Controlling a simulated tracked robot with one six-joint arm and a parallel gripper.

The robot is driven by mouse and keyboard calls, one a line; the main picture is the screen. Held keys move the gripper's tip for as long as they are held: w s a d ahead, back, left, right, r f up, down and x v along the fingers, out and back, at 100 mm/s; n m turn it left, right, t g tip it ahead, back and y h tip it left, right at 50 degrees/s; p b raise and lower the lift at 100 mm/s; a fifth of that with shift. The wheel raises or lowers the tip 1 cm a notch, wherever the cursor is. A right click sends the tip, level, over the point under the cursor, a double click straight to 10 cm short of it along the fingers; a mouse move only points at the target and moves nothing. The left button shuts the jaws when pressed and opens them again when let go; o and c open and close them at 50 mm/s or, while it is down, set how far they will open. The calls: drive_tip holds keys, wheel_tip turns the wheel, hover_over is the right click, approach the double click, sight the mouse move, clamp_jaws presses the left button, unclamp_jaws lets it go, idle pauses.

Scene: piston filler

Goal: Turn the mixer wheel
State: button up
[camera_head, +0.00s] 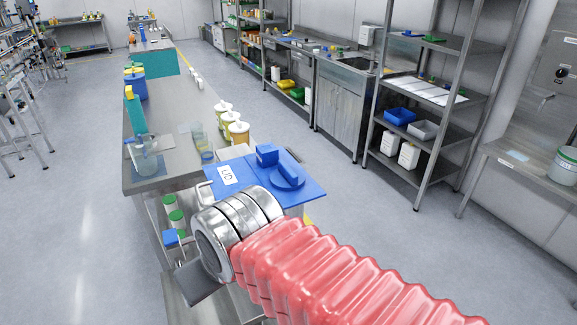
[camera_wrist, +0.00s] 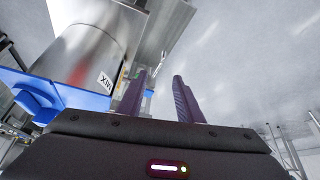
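My gripper (camera_wrist: 160,92) shows in the wrist view with its two dark purple fingers apart and nothing between them. A steel cylinder (camera_wrist: 78,52) stands left of the fingers. In the head view a blue panel (camera_head: 312,190) carries a round blue piece with a raised bar (camera_head: 289,176) and a blue block (camera_head: 267,154). I cannot tell which part is the mixer wheel. My fingers are hidden in the head view.
A steel bench (camera_head: 175,160) runs away beyond the panel, with a clear jug (camera_head: 146,160) and several white-lidded jars (camera_head: 238,133). Green-capped bottles (camera_head: 176,219) stand on its lower shelf. A shelf rack (camera_head: 445,110) stands at the right. The floor between is clear.

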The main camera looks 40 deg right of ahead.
drive_tip(key=w+d+r+m, duration=0.1)
drive_tip(key=w+d+r, duration=0.4)
drive_tip(key=d+r, duration=0.15)
drive_tip(key=m+g+h, duration=0.1)
drive_tip(key=m, duration=0.1)
approach(288, 168)
drive_tip(key=v, duration=0.5)
drive_tip(key=shift+w+a, duration=0.1)
drive_tip(key=shift+w, duration=0.1)
drive_tip(key=shift+f, duration=0.15)
drive_tip(key=x, duration=1.3)
drive_tip(key=shift+f, duration=0.3)
drive_tip(key=shift+c, duration=0.2)
clamp_jaws()
